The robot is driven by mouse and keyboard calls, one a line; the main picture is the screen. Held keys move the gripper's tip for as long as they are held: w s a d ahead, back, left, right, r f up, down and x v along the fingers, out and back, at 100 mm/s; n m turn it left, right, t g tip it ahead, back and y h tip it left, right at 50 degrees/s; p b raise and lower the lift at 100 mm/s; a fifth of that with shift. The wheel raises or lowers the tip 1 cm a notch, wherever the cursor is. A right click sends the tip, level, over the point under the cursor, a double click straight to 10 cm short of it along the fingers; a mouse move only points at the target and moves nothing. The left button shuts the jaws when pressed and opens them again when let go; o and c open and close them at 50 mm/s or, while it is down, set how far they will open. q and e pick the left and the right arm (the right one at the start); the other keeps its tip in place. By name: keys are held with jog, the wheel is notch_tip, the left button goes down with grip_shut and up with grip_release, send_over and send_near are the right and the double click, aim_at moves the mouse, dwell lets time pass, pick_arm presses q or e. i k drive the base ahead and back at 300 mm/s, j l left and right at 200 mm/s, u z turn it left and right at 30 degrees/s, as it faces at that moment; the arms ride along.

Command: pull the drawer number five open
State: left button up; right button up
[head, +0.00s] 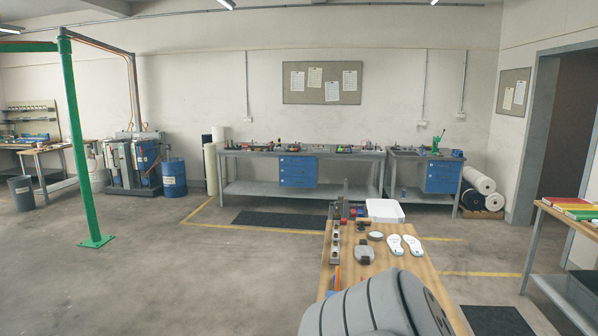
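A blue drawer unit (298,172) hangs under the long grey workbench against the back wall. Its stacked drawer fronts look shut. A second blue drawer unit (441,178) hangs under the shorter bench to its right and also looks shut. Any numbers on the fronts are too small to read, so I cannot tell which drawer is number five. Both units are far off across the room. Neither of my grippers is in view.
A wooden table (412,270) stands close in front, with white insoles (403,245), a white tray (385,211) and small tools on it. A green post (75,140) stands at left. A side table (566,222) is at right. Open floor (220,270) lies left of the wooden table.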

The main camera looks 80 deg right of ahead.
aim_at(432, 177)
jog(key=z, duration=3.4)
jog(key=i+l+z, duration=0.15)
jog(key=l+z, duration=0.2)
jog(key=i+l+z, duration=0.2)
jog(key=l+z, duration=0.15)
jog(key=i+l+z, duration=1)
jog(key=i+z, duration=0.15)
jog(key=i+j+u, duration=0.1)
jog(key=i+u, duration=0.75)
jog(key=i+l+u, duration=0.2)
jog(key=i+u, duration=0.25)
jog(key=i+j+u, duration=0.2)
jog(key=i+u, duration=0.3)
jog(key=i+l+u, duration=0.1)
jog(key=i+u, duration=0.35)
jog(key=i, duration=0.25)
jog(key=i+u, duration=0.1)
jog(key=i, duration=1.55)
